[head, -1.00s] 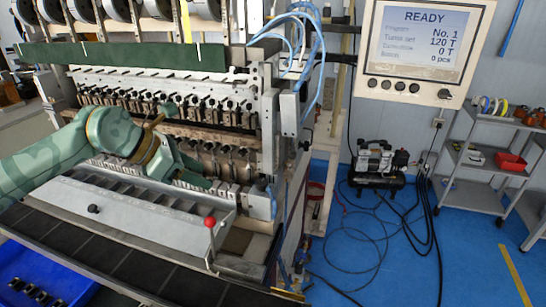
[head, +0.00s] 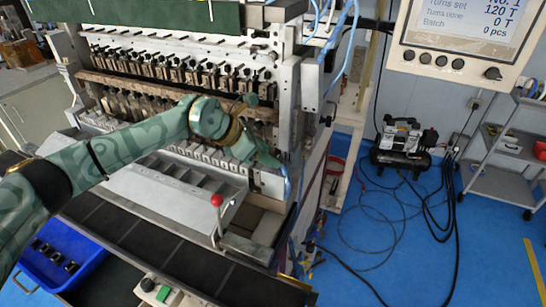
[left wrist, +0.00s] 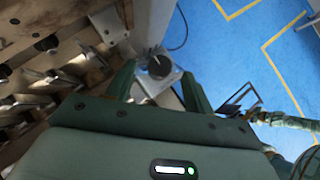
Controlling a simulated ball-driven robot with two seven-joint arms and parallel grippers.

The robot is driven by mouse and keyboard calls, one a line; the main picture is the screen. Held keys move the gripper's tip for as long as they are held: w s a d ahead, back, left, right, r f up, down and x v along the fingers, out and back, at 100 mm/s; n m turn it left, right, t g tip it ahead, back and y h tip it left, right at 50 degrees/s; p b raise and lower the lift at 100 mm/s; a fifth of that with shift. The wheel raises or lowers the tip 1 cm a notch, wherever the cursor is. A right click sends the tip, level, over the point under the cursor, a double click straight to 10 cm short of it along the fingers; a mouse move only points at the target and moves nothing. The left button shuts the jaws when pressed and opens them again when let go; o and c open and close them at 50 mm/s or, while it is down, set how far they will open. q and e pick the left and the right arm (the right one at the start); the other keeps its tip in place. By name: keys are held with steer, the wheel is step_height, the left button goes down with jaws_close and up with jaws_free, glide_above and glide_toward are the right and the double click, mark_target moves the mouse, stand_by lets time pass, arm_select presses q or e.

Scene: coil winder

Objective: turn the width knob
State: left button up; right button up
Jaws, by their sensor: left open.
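In the left wrist view a dark round knob (left wrist: 159,66) sits on a grey plate (left wrist: 154,86) at the machine's end; I take it to be the width knob. My left gripper (left wrist: 159,82) is open, with one green finger on each side of the knob in that view. I cannot tell if either finger touches it. In the head view my left gripper (head: 266,160) is at the right end of the machine's front, and I cannot make out the knob there. A green patterned arm (left wrist: 288,120), seemingly my right one, shows in the left wrist view; its gripper's state is unclear.
The coil winder (head: 180,75) has rows of metal fittings behind my left arm. A red-balled lever (head: 217,200) stands in front. The control panel (head: 455,55) hangs at upper right. A blue bin (head: 45,270) is at lower left. A compressor (head: 402,145) stands on the open blue floor.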

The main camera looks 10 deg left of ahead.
arm_select(q)
steer(key=shift+x, duration=1.4)
arm_select(e)
steer(key=shift+d+f, duration=0.15)
steer(key=shift+d, duration=0.2)
